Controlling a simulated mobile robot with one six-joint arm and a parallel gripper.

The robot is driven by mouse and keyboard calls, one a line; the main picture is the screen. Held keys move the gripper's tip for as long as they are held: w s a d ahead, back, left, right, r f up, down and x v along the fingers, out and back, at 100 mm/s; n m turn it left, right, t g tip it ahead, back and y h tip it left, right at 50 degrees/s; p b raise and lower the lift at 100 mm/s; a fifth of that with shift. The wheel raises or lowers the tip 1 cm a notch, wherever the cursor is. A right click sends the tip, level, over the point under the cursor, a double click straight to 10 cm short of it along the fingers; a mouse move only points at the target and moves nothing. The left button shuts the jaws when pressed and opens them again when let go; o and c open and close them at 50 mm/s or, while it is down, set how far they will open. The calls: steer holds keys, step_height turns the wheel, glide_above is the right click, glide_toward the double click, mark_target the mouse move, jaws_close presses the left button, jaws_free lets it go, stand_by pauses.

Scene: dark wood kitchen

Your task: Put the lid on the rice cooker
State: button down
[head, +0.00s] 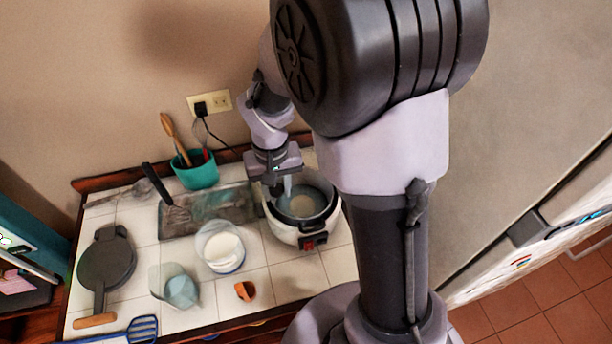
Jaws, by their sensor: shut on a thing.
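The rice cooker (283,232) is white with a red switch on its front and stands at the right of the tiled counter. A grey round rim and a pale patch inside show at its top. My gripper (286,190) points down at the back left of this opening, with its fingers close together. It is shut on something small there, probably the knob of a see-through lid. The lid's outline is not clear, and I cannot tell whether it rests on the cooker or hangs just above it.
Left of the cooker stand a clear container of white stuff (222,252) and a clear cup (178,290). A teal utensil pot (196,172), a grey tray (205,212), a dark pan (106,262) and an orange piece (245,291) are also on the counter. A fridge stands right.

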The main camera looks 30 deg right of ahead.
mark_target(299, 178)
steer(key=w+d, duration=0.1)
steer(key=d, duration=0.1)
steer(key=w+d, duration=0.1)
steer(key=d, duration=0.2)
steer(key=w+d, duration=0.1)
steer(key=d, duration=0.1)
steer(key=shift+w+d+f, duration=0.3)
steer(key=shift+w+f, duration=0.05)
steer(key=shift+f, duration=0.05)
steer(key=f, duration=0.2)
steer(key=d+f, duration=0.1)
steer(key=shift+w+f, duration=0.3)
steer(key=shift+s, duration=0.1)
steer(key=shift+f+b, duration=0.6)
steer(key=shift+b, duration=0.2)
steer(key=c, duration=1)
jaws_free()
